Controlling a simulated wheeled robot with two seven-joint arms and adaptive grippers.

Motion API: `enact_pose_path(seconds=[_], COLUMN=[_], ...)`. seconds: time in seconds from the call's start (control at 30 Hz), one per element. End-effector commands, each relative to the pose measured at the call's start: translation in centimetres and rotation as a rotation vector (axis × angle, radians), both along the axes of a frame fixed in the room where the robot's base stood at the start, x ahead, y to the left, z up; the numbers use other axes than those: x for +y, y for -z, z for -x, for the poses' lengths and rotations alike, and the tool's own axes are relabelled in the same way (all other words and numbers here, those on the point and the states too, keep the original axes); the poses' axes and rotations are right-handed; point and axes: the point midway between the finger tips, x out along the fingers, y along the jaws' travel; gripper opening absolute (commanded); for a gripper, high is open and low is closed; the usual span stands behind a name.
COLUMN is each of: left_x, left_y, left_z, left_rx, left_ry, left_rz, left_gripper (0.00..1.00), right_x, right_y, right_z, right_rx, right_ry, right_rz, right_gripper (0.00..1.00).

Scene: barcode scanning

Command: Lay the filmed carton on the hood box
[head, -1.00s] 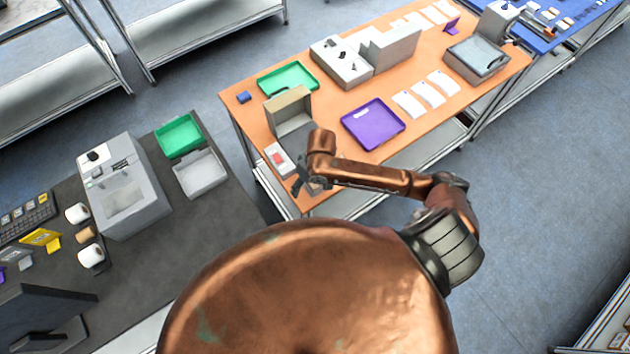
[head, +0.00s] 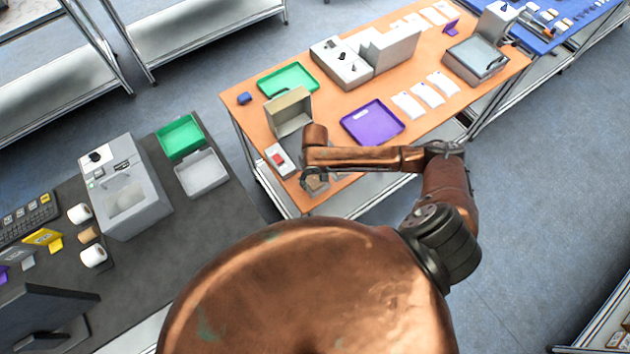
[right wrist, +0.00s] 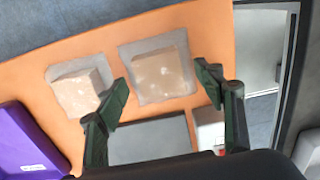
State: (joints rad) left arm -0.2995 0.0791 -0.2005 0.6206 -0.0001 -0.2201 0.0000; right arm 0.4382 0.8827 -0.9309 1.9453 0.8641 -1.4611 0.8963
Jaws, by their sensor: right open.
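Two filmed cartons lie on the orange table in the right wrist view: a tan block on clear film (right wrist: 160,75) in the middle and a second one (right wrist: 78,92) to its left. One carton (head: 316,184) shows partly in the head view, under my right gripper (head: 312,174). In the right wrist view my right gripper (right wrist: 162,92) is open, its fingers either side of the middle carton's near part; contact cannot be told. The grey box (head: 289,112), apparently the hood box, stands behind my gripper; a grey panel (right wrist: 150,139) shows between the fingers. My left gripper is out of view.
A white device with a red top (head: 280,160) sits at the table's left edge. A purple tray (head: 372,124) lies right of the hood box, a green tray (head: 288,80) behind it. White cards (head: 428,94) lie farther right.

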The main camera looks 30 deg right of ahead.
Motion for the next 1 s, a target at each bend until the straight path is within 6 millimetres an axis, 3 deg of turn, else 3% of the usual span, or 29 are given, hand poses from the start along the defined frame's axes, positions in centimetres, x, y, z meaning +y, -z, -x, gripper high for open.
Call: enact_pose_path(seconds=[0.27, 1.0], left_x=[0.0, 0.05], left_y=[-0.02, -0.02], left_z=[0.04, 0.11], left_rx=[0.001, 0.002], left_ry=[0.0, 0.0], left_rz=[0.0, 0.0], left_gripper=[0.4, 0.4], right_x=[0.0, 0.01], right_y=[0.42, 0.36], right_z=[0.02, -0.03], right_rx=[-0.001, -0.002], right_ry=[-0.001, -0.001], right_rz=[0.0, 0.0], right_gripper=[0.62, 0.12])
